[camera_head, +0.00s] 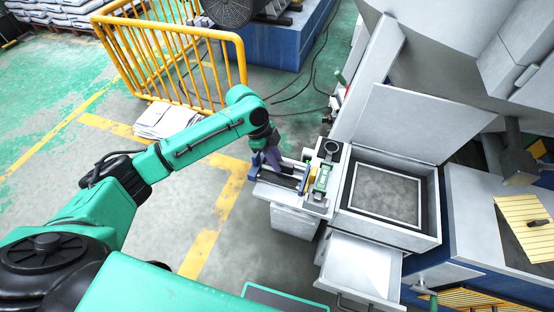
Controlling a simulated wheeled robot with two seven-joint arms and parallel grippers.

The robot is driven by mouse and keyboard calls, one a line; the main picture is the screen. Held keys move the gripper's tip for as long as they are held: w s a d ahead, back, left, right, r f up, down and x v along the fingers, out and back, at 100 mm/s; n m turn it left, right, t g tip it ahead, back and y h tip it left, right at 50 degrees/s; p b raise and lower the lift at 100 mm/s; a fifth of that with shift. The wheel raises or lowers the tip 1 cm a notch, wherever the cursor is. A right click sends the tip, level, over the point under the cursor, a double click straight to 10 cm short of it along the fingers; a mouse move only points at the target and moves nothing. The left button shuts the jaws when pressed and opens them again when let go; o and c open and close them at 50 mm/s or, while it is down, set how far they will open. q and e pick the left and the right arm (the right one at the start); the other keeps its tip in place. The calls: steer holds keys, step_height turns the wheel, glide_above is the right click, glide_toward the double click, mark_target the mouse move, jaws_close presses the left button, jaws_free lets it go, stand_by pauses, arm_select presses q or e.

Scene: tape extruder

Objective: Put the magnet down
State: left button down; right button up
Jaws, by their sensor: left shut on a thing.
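My left arm reaches in from the left, and my left gripper (264,164) points down at the left end of a small grey machine bench (312,207). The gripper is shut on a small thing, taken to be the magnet. Its shape is too small and too covered by the fingers to make out. I cannot tell whether it touches the bench. A green-and-white part (322,178) and a dark ring-shaped part (331,148) are on the bench, to the right of the gripper. My right gripper is not in view.
A grey open-topped box (436,218) with a raised lid (415,125) stands right of the bench. An open drawer (360,268) juts out below it. A yellow railing (240,62) and white sacks (165,120) are behind my arm. The floor left of the bench is clear.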

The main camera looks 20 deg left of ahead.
arm_select(q)
steer(key=c, duration=1)
jaws_free()
steer(key=shift+o, duration=0.8)
steer(key=b+v, duration=0.1)
steer(key=v, duration=1.1)
steer(key=shift+s, duration=0.1)
